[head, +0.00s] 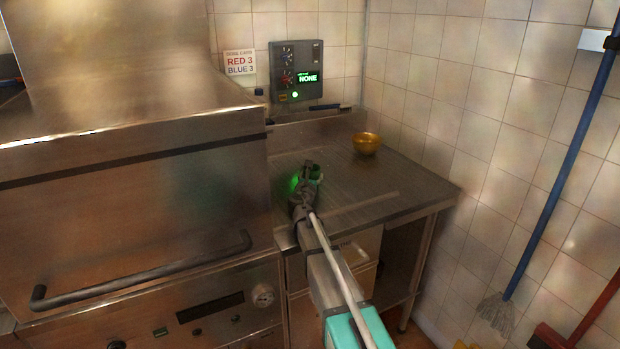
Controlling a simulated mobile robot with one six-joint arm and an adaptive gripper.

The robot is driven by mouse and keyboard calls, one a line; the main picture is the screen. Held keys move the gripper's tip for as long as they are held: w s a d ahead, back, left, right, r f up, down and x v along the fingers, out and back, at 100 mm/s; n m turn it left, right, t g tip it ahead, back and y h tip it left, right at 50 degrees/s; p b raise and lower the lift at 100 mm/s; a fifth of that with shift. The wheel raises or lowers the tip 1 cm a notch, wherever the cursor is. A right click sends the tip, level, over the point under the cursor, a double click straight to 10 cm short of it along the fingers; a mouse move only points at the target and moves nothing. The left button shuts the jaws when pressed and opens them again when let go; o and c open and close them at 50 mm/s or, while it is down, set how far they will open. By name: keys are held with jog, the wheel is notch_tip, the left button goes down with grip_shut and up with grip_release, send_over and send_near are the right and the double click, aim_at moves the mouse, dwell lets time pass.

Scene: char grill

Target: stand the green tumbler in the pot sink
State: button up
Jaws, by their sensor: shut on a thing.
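The green tumbler (315,172) is small in the head view, over the steel side table. My gripper (309,178) is around it and shut on it. My gripper hides part of the tumbler, and I cannot tell whether its base touches the table. A green glow shows at the left of my gripper. I cannot make out a pot sink in this view.
A gold bowl (366,143) stands at the back of the steel table (410,185). A large steel hooded machine (130,190) with a dark bar handle (140,275) is on the left. A control box (297,70) reading NONE and a sign (240,63) hang on the tiled wall. A blue-handled mop (560,180) leans right.

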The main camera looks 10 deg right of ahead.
jog(key=shift+f, duration=0.2)
jog(key=o, duration=1.1)
jog(key=shift+r, duration=0.1)
jog(key=shift+r, duration=0.15)
jog(key=shift+v, duration=3.75)
